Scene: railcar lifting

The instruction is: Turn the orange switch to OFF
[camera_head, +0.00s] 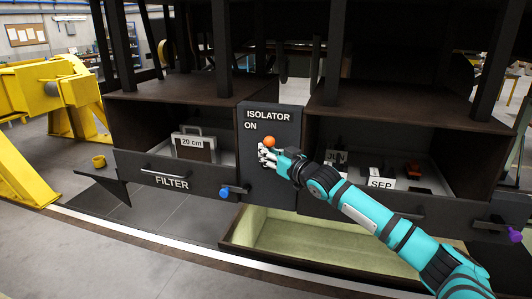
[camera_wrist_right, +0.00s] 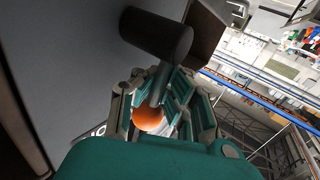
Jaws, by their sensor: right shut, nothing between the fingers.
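The orange switch end (camera_head: 269,142) is a round ball on the dark isolator panel (camera_head: 284,122), just below the white words ISOLATOR and ON. My right gripper (camera_head: 265,154) is at the panel, its fingertips just below and beside the ball. In the right wrist view the orange ball (camera_wrist_right: 148,117) shows between the finger linkages, partly hidden by them. A grey rod (camera_wrist_right: 160,84) runs from near it toward a dark cylinder (camera_wrist_right: 157,35) on the panel. The right gripper is shut with nothing gripped; whether it touches the switch I cannot tell. My left gripper is out of view.
An open drawer marked FILTER (camera_head: 172,182) with a 20 cm case (camera_head: 194,147) is at left, a blue knob (camera_head: 224,191) at its right end. Another drawer holds cards such as SEP (camera_head: 381,184) at right. A pale-lined trough (camera_head: 300,232) lies below.

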